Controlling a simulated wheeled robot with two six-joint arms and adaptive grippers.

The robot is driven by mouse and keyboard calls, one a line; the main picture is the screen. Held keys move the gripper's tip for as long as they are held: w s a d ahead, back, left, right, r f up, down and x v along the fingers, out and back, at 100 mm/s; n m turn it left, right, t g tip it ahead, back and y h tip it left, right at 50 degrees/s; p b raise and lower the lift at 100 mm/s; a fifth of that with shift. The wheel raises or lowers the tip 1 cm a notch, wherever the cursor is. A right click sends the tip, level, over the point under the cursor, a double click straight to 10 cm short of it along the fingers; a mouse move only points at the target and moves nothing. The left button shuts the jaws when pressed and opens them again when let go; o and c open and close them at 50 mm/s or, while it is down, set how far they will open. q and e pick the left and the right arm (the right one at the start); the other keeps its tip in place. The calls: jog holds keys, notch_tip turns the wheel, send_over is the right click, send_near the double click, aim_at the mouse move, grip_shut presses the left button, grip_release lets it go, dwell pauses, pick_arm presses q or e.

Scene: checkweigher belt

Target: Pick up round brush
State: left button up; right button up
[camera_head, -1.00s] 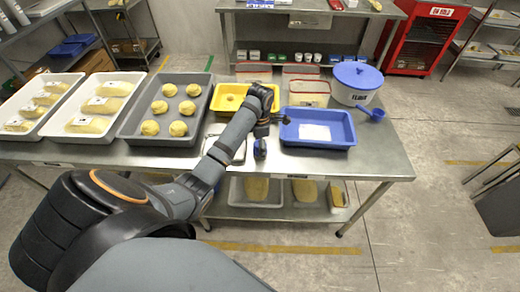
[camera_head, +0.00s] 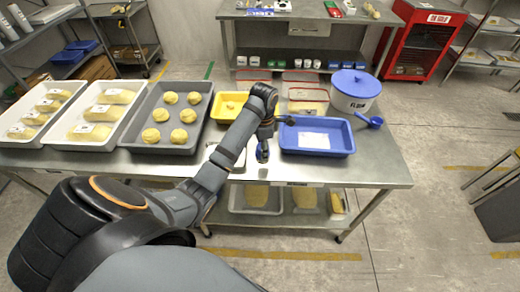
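My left gripper (camera_head: 265,133) reaches over the front middle of the steel table, pointing down. A small dark blue thing (camera_head: 262,152), perhaps the round brush, is right below it near the table's front edge. I cannot tell whether they touch or whether the fingers are open, as the gripper is small and dark here. A dark stub (camera_head: 285,119) sticks out to the right beside the gripper; I cannot tell what it is. My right gripper is not in view.
A blue tray (camera_head: 318,151) is close on the right, a yellow tray (camera_head: 216,107) behind left. A grey tray (camera_head: 140,149) of dough balls stands left. A flour tub (camera_head: 352,104) and blue scoop (camera_head: 376,121) are at the right. The table's front right (camera_head: 370,170) is clear.

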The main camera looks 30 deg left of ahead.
pick_arm(q)
jog(key=s+d+r+p, duration=0.4)
jog(key=d+r+p, duration=0.4)
jog(key=d, duration=0.3)
jog(key=shift+s+d+p, duration=0.15)
jog(key=shift+s+p, duration=0.25)
jog(key=shift+p, duration=0.05)
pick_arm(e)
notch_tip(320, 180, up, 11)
pick_arm(q)
jog(key=shift+r, duration=0.1)
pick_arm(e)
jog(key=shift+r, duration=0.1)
pick_arm(q)
jog(key=o, duration=0.6)
jog(key=c, duration=0.4)
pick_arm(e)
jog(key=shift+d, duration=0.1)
pick_arm(q)
jog(key=shift+o, duration=0.2)
